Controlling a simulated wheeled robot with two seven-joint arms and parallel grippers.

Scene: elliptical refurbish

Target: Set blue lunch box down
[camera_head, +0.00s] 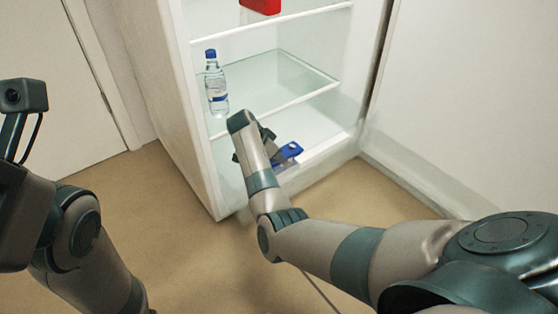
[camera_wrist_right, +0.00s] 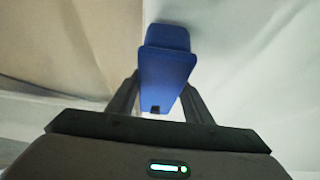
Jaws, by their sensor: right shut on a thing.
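The blue lunch box (camera_head: 287,153) is partly hidden behind my right arm in the head view, low inside the open fridge. In the right wrist view the blue lunch box (camera_wrist_right: 167,72) stands between the two dark fingers. My right gripper (camera_wrist_right: 160,100) is shut on it. In the head view the right gripper (camera_head: 268,150) reaches into the bottom part of the fridge, near its front edge. Whether the box touches the fridge floor cannot be told. My left arm is at the left edge of the head view, but its gripper fingers do not show.
The white fridge (camera_head: 180,110) stands open, its door (camera_head: 460,100) to the right. A water bottle (camera_head: 216,88) stands on the glass shelf (camera_head: 275,80) above my right gripper. A red item (camera_head: 260,5) is on the shelf above. The fridge floor right of the box looks clear.

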